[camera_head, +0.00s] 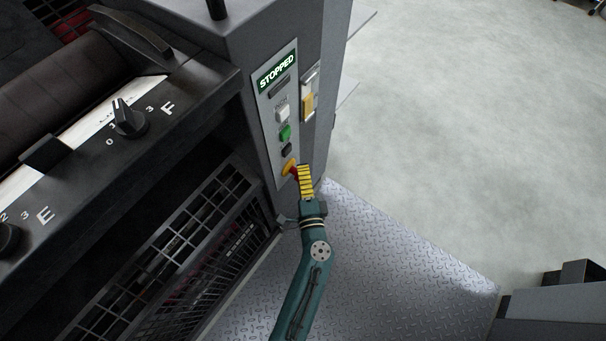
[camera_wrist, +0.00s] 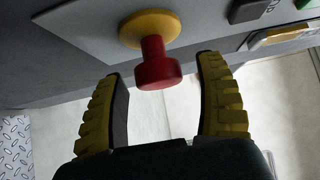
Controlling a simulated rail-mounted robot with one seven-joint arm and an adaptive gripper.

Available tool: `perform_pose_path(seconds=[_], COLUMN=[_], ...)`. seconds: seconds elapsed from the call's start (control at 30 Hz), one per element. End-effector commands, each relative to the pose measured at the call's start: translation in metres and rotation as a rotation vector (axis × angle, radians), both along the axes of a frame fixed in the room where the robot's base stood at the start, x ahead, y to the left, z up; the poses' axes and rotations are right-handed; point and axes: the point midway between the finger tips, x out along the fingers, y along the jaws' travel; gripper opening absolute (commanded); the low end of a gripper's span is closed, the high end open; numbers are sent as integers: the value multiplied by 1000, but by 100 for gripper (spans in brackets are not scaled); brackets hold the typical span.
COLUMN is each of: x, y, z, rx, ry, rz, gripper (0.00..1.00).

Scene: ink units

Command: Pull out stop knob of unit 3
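The red stop knob (camera_wrist: 158,68) stands out from its yellow base (camera_wrist: 150,28) in the wrist view. In the head view, the knob (camera_head: 292,170) is at the lower end of the light panel, partly hidden by my gripper. My gripper (camera_wrist: 164,95) has yellow ribbed fingers spread apart on both sides of the knob, with a gap to it on each side. The knob's tip lies between the fingertips, and the fingers do not touch it. In the head view, my gripper (camera_head: 303,178) is right beside the panel. The unit's number cannot be read.
Above the knob on the panel (camera_head: 262,100) are a dark button, a green button (camera_head: 285,133), a white button (camera_head: 282,113) and a display (camera_head: 277,73) reading "STOPPED". A yellow-and-white fixture (camera_head: 309,103) sits around the corner. Dark grille guards (camera_head: 185,245) stand left; metal tread floor (camera_head: 400,270) lies right.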

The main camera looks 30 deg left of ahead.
Motion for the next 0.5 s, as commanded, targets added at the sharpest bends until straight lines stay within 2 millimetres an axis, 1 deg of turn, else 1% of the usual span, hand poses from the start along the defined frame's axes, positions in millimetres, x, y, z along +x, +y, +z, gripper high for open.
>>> perform_pose_path(seconds=[0.23,0.3,0.37,0.5], x=[-1,-4,-9,-34], y=[0,-2,-7,-26], z=[0,-1,-1,-2], rx=[0,-1,-1,0], ry=[0,1,1,4], rz=[2,1,0,-3], gripper=[71,71,71,71])
